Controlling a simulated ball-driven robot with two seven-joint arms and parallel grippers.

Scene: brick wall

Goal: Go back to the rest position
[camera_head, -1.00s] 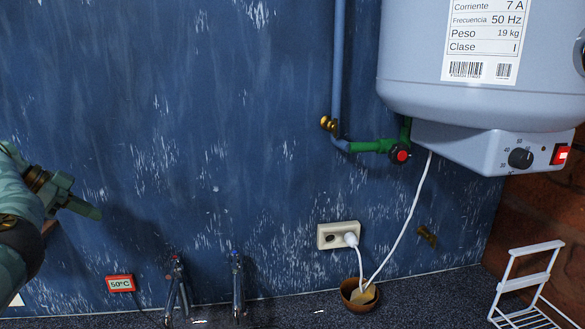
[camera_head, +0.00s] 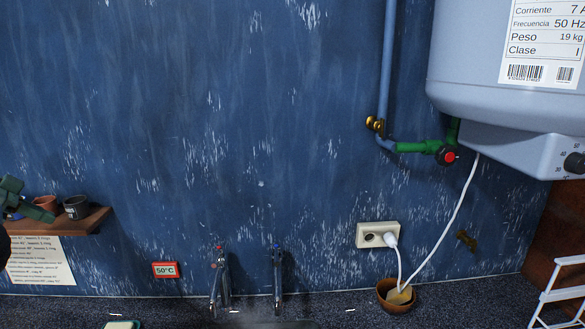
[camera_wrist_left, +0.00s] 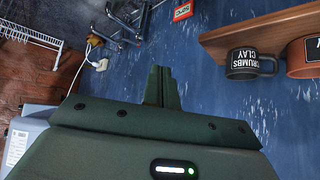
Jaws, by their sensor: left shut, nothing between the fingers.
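My left gripper (camera_head: 42,213) shows at the left edge of the head view, dark green, in front of the small shelf. Most of its arm is out of the picture. In the left wrist view its two fingers (camera_wrist_left: 162,88) are together and empty, pointing toward the blue wall. My right gripper is in neither view.
A water heater (camera_head: 500,95) hangs at the right, above a socket (camera_head: 372,235) and a bowl (camera_head: 392,305). Two taps (camera_head: 277,283) (camera_head: 220,283) stand low in the middle.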

